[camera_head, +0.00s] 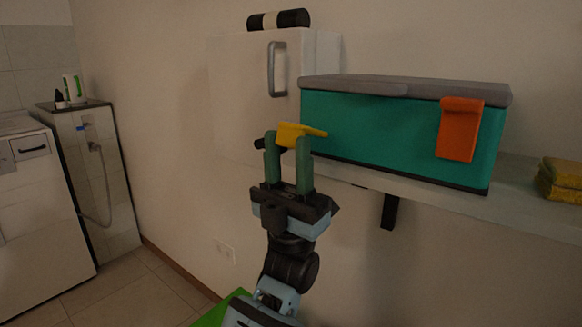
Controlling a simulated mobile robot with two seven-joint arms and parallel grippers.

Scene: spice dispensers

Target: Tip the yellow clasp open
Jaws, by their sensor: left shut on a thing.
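The yellow clasp (301,131) shows at the left front of a teal box (370,130). It sticks out at an angle from the box front, below the lid's left end, instead of lying flat. My left gripper (288,147) reaches up from below with its two green fingers shut on the yellow clasp. The fingertips hide part of the clasp's lower side. The box has a grey lid (355,85), which lies closed on top. An orange clasp (460,128) hangs flat down the right part of the box front. My right gripper is not in view.
The box stands on a wall shelf (420,196) with a black bracket (390,211) below. A yellow stack (561,180) lies at the shelf's right. A white cabinet (238,90) with a grey handle is behind my gripper. The space left of my arm is free.

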